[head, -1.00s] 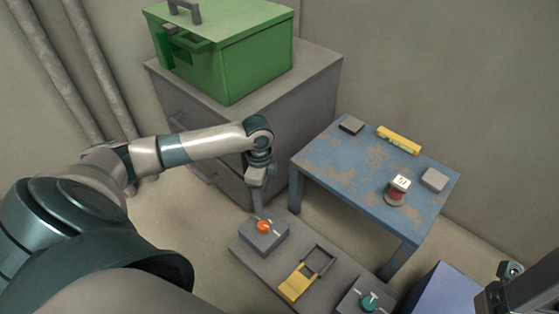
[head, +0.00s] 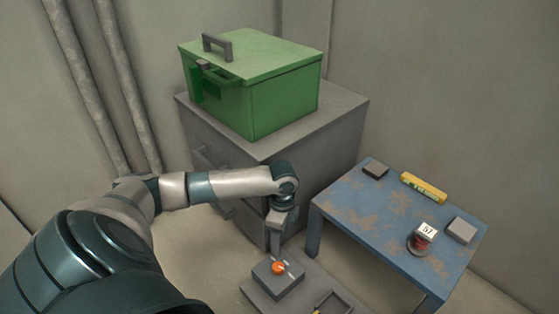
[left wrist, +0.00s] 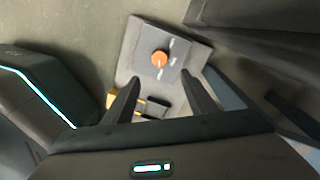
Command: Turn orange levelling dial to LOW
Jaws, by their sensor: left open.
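The orange dial (head: 278,268) sits on a small grey box (head: 264,278) on a low grey panel, below my left gripper (head: 276,248). In the left wrist view the dial (left wrist: 160,59) lies ahead, between and just beyond the two fingertips of my left gripper (left wrist: 160,76). The fingers are open with nothing between them, and the dial looks apart from them. Pale marks show on the box beside the dial, too small to read. A pale line on the dial points toward the bottom of the wrist view. My right gripper is out of view.
A grey cabinet (head: 225,140) bearing a green box (head: 285,100) stands behind my left arm. A yellow part (left wrist: 112,97) lies near the dial box.

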